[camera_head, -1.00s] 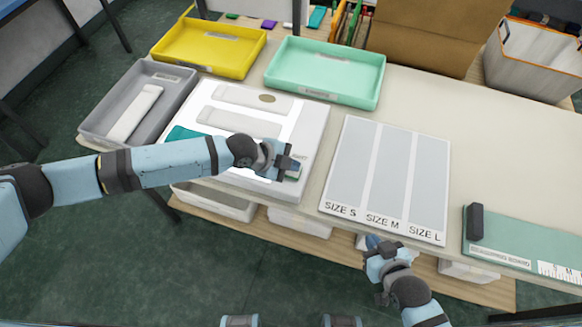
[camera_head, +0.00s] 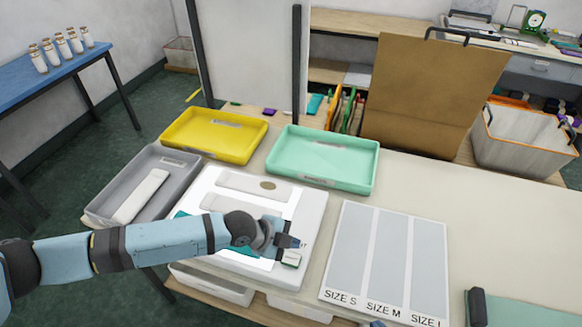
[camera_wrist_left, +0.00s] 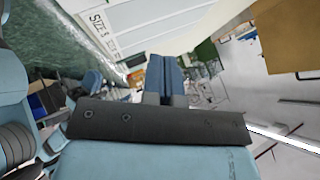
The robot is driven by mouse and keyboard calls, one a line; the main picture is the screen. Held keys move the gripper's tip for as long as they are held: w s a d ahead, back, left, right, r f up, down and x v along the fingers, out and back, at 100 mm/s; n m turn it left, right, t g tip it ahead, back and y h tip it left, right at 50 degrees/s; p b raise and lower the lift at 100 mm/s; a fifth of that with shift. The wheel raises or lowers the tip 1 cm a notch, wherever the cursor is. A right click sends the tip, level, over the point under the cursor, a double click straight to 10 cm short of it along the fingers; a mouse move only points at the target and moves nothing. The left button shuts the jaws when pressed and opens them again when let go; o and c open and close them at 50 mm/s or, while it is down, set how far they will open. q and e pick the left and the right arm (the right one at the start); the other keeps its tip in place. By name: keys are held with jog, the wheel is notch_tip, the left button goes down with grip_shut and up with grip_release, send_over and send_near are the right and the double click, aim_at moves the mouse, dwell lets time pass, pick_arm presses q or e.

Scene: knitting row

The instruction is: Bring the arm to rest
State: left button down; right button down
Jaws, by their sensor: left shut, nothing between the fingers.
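My left gripper (camera_head: 290,241) is shut and empty. It hovers over the front right part of a white machine-like board (camera_head: 312,222) on the table, and my left arm crosses in front of the board. In the left wrist view the closed blue fingers (camera_wrist_left: 165,78) show with nothing between them. A teal piece (camera_head: 183,213) on the board is partly hidden by my arm. Only a small blue tip of my right gripper (camera_head: 377,323) shows at the bottom edge, so its jaws cannot be judged.
A grey tray (camera_head: 104,203) holding a white bar, a yellow tray (camera_head: 170,135) and a mint tray (camera_head: 282,153) stand behind and left. A size-marked mat (camera_head: 404,245) lies right of the board. A green case (camera_head: 520,312) is at front right. Bare table (camera_head: 490,220) is beyond the mat.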

pick_arm(q)
jog(key=s+d+r+n+t+h, duration=0.2)
jog(key=s+d+n+t+h, duration=0.1)
jog(key=s+d+n, duration=0.3)
jog(key=s+a+f+n+t+y, duration=0.1)
jog(key=s+a+f+n+y, duration=0.2)
jog(key=a, duration=0.5)
jog(key=s+a+f+n+t+y, duration=0.2)
jog(key=s+a+n, duration=0.3)
jog(key=a, duration=0.4)
jog(key=s+a+f+n+t+y, duration=0.2)
jog(key=s+a+f+n, duration=0.3)
jog(key=a, duration=0.4)
jog(key=shift+a+n+y, duration=0.15)
jog(key=shift+n+y, duration=0.65)
jog(key=shift+y, duration=0.1)
pick_arm(e)
jog(key=shift+d+f, duration=0.15)
jog(key=shift+d, duration=0.1)
